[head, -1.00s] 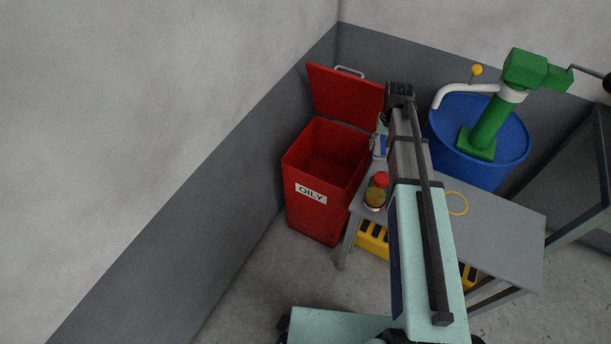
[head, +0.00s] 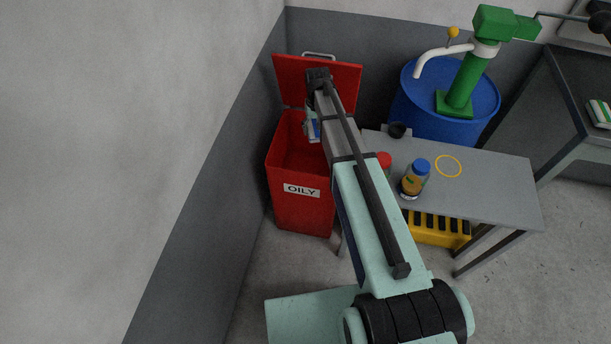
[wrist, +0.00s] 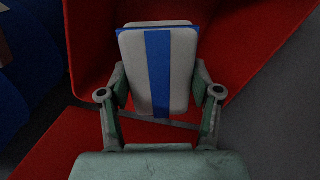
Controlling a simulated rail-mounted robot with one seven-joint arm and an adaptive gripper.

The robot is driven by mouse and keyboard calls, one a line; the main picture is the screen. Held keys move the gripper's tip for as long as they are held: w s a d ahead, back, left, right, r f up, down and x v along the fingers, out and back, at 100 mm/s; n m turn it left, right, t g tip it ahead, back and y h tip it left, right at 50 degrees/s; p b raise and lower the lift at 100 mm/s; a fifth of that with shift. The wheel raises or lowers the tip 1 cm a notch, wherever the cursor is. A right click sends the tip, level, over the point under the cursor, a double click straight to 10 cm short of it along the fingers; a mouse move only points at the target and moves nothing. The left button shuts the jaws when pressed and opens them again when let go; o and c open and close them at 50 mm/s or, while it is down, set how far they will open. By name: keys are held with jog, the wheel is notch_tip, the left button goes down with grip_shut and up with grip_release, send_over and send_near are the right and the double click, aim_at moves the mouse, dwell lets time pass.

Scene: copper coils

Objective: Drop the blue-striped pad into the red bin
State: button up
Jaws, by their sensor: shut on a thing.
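The blue-striped pad (wrist: 158,70) is pale grey with a blue band down its middle. My gripper (wrist: 158,88) is shut on it, one finger at each side edge, in the wrist view. In the head view a small part of the pad (head: 313,128) shows beside my arm, over the right part of the red bin's opening. The red bin (head: 301,212) carries an "OILY" label, and its lid (head: 290,75) stands open at the back. In the wrist view red bin surfaces (wrist: 90,40) lie behind the pad. My arm hides the bin's right rim and most of the gripper in the head view.
A grey table (head: 490,185) right of the bin holds a red-lidded jar (head: 384,160), a blue-lidded jar (head: 412,182), a dark cup (head: 397,130) and a yellow ring (head: 437,159). A blue drum (head: 415,105) with a green pump (head: 463,85) stands behind. A yellow crate (head: 425,240) sits below.

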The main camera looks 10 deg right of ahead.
jog(key=shift+f+b, duration=1.35)
jog(key=shift+f, duration=1)
jog(key=o, duration=1.2)
jog(key=shift+r, duration=0.15)
notch_tip(320, 180, up, 12)
jog(key=shift+f, duration=0.1)
